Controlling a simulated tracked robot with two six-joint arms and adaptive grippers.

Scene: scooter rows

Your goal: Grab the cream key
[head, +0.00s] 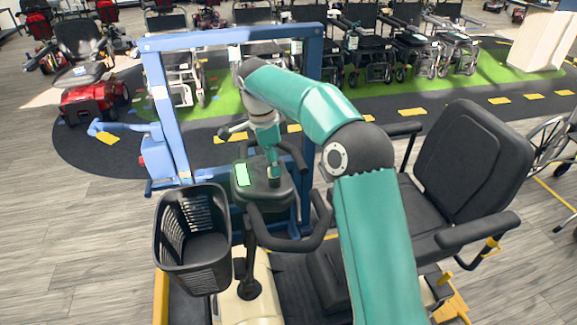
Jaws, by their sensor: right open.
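I cannot make out the cream key; it may be hidden behind my right gripper or be too small to tell. A cream scooter (258,290) stands in front of me, with a black tiller console (262,196) that has a lit green screen (242,175). My right arm reaches up from the bottom and bends down over the console. My right gripper (273,178) is open and points down at the top of the console, just right of the screen. I cannot tell whether it touches the console. My left gripper is not in view.
A black basket (193,240) hangs at the scooter's left front. Black handlebars (290,240) surround the console. A blue frame (165,110) stands close behind it. The black seat (470,155) is at right. Wheelchairs and a red scooter (92,98) stand farther back.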

